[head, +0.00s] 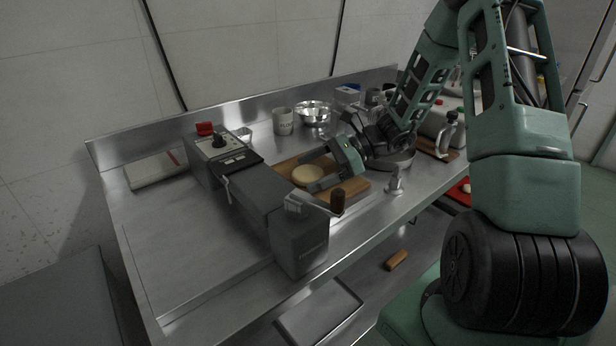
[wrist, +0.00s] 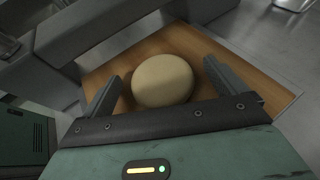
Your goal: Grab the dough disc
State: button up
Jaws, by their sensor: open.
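The dough disc (head: 307,175) is pale, round and flat. It lies on a wooden board (head: 350,188) on the steel counter. In the wrist view the disc (wrist: 162,80) sits between the two fingers, with bare board (wrist: 195,42) around it. My gripper (head: 316,170) is open and low over the board, its fingers pointing at the disc from the right. In the wrist view the open gripper (wrist: 160,88) has one finger on each side of the disc. A gap shows at the left finger; the right fingertip is close to the disc, and contact there cannot be told.
A grey machine with a crank handle (head: 338,201) stands just left of the board. A small metal fitting (head: 395,182) stands right of the board.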

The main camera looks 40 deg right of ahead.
jog(key=c, duration=1.1)
